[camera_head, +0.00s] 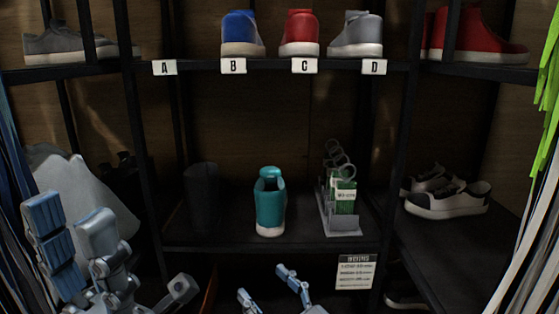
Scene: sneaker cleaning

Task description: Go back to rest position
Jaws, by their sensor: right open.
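My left gripper (75,230) is large and close at the lower left, with blue-grey finger parts pointing up. I see nothing held in it, but its jaw gap is unclear. My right gripper (267,285) is at the bottom centre, cut by the frame's edge. Its two fingertips are apart with nothing between them. It is in front of and below the middle shelf.
On the middle shelf (225,236), a dark cylinder (202,200) stands left of the teal sneaker and a grey rack (340,225) with green items right. Blue (241,33), red (299,33) and grey (357,35) sneakers stand above. Black-and-white shoes (447,202) sit on the right shelf.

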